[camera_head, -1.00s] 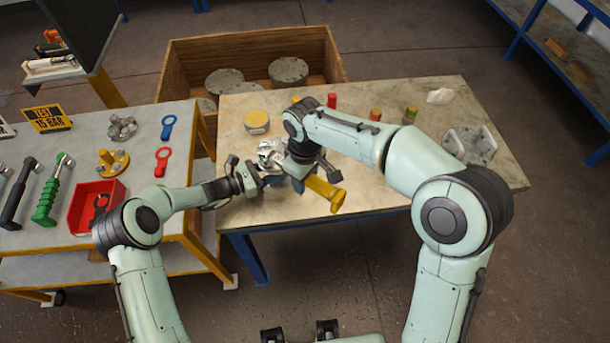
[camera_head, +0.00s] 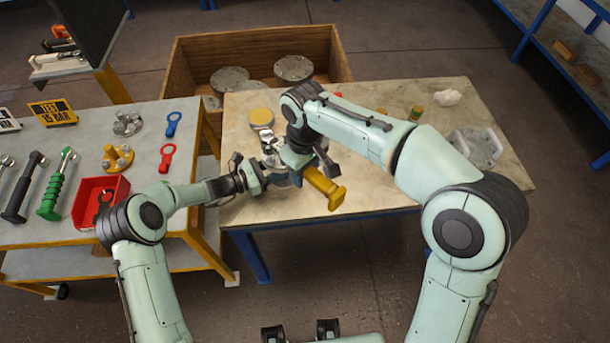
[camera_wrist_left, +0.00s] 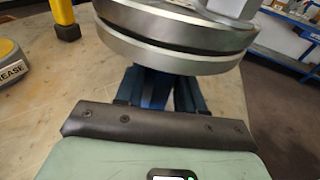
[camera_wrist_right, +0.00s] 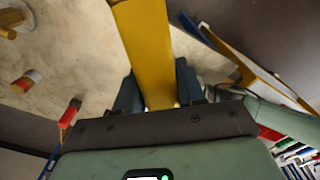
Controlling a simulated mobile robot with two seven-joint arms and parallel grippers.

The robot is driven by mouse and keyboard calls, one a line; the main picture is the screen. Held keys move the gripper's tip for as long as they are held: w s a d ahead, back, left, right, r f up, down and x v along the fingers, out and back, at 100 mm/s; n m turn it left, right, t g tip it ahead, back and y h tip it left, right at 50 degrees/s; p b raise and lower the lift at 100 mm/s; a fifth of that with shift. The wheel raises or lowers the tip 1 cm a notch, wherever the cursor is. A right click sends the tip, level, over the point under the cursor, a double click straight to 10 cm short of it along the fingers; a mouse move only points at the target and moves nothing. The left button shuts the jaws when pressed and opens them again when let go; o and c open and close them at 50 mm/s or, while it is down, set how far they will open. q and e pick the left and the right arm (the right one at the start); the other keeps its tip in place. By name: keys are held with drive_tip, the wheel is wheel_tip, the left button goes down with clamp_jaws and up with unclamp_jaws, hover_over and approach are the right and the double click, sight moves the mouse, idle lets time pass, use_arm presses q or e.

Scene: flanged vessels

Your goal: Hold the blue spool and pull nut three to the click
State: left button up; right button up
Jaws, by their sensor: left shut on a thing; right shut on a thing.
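A flanged steel piece fills the top of the left wrist view, two thick discs (camera_wrist_left: 175,40) with a dark gap between. Under them a blue spool (camera_wrist_left: 157,88) sits between the fingers of my left gripper (camera_wrist_left: 160,92), which is shut on it. In the head view my left gripper (camera_head: 264,176) is at the flanges' near left side. My right gripper (camera_head: 308,160) is shut on a yellow wrench (camera_head: 326,188); its yellow bar (camera_wrist_right: 148,50) runs between the fingers in the right wrist view. My grippers hide much of the flanges; I cannot identify nut three.
A grease tin (camera_head: 261,118) stands behind the flanges. A grey fixture with white handles (camera_head: 476,148) is at the table's right. The left bench holds a red bin (camera_head: 98,200) and a green-handled wrench (camera_head: 57,190). A wooden crate (camera_head: 255,50) stands behind.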

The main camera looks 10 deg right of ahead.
use_arm(q)
drive_tip(key=o, duration=1)
drive_tip(key=shift+a, duration=0.15)
drive_tip(key=v, duration=1.1)
drive_tip(key=shift+s+a, duration=0.1)
drive_tip(key=shift+a, duration=0.2)
